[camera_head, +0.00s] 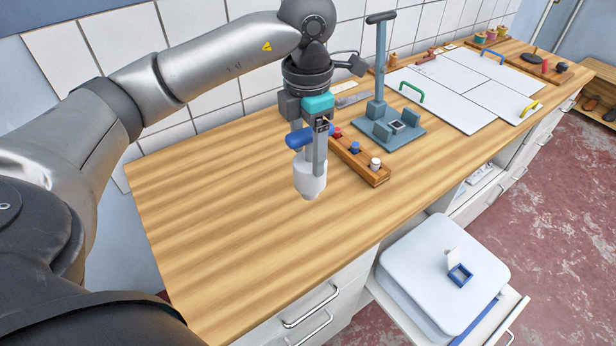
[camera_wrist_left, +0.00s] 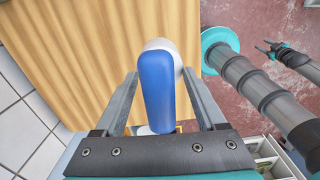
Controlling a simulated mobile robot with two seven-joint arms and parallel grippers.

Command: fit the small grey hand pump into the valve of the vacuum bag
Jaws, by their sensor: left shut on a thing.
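My left gripper (camera_head: 318,172) is shut on the small hand pump. The pump has a blue handle (camera_head: 299,138) and a pale grey cylindrical body (camera_head: 311,181); it hangs roughly upright over the wooden worktop. In the left wrist view the handle (camera_wrist_left: 156,88) lies between the two fingers and covers most of the body. The white vacuum bag (camera_head: 413,261) lies puffed up in an open drawer at lower right. Its blue square valve (camera_head: 460,274) faces up with a pale flap (camera_head: 453,256) raised. The pump is well apart from it. My right gripper (camera_wrist_left: 264,46) appears small in the left wrist view, fingers apart.
A wooden rack (camera_head: 361,162) with several coloured-top pieces stands just right of the pump. Behind it is a blue-grey stand (camera_head: 380,72) with a tall post. White boards (camera_head: 467,88) lie farther back. The near worktop is clear.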

